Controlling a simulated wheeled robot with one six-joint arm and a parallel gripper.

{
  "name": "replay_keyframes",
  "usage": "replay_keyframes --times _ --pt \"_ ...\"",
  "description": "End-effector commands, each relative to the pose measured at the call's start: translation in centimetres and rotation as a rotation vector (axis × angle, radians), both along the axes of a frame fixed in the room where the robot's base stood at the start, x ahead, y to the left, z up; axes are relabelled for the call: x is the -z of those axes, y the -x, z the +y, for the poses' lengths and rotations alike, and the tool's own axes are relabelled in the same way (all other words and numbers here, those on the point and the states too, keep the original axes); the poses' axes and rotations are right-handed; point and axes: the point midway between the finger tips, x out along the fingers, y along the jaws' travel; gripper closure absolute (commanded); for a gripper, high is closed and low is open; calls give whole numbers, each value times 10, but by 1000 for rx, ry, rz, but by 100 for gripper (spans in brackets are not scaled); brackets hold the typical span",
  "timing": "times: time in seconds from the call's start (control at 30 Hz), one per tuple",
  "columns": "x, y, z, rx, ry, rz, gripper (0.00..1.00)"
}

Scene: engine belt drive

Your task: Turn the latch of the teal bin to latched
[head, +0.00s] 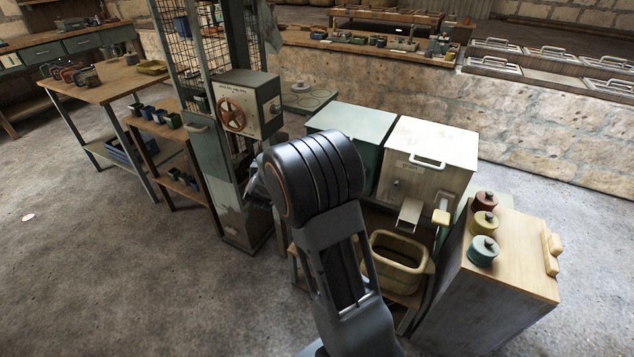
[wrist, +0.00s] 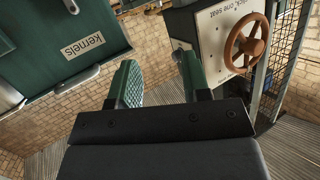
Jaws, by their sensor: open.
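The teal bin (head: 352,125) stands left of the cream bin in the head view, its front partly hidden by my arm. In the wrist view the teal bin (wrist: 45,30) fills the upper left, with an upside-down "kernels" label (wrist: 82,46). A small metal fitting (wrist: 71,6) shows at the top edge there; I cannot tell whether it is the latch or how it is set. My gripper (wrist: 158,72) is open with nothing between its green-padded fingers. It is apart from the bin, to the right of the label in the wrist view. In the head view my arm mostly hides it.
A grey box with an orange-brown handwheel (head: 231,114) stands left of my arm, close by; the handwheel also shows in the wrist view (wrist: 247,46). The cream bin (head: 427,155) has a yellow-ended lever. A tan tub (head: 398,262) sits below. A wooden-topped cabinet (head: 520,255) holds small pots.

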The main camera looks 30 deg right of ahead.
Motion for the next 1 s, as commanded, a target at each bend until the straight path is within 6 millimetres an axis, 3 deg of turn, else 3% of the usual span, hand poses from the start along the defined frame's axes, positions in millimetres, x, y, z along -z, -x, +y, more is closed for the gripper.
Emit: replay_keyframes --times 0.03,0.1,0.3,0.57,1.0 --pt "37 -2 -16 84 43 -16 56" --pt "61 0 -35 194 105 -38 56" --pt "102 14 -65 404 239 -59 56" --pt "113 13 -91 480 291 -61 56" --pt "113 -26 -162 477 290 -62 56"
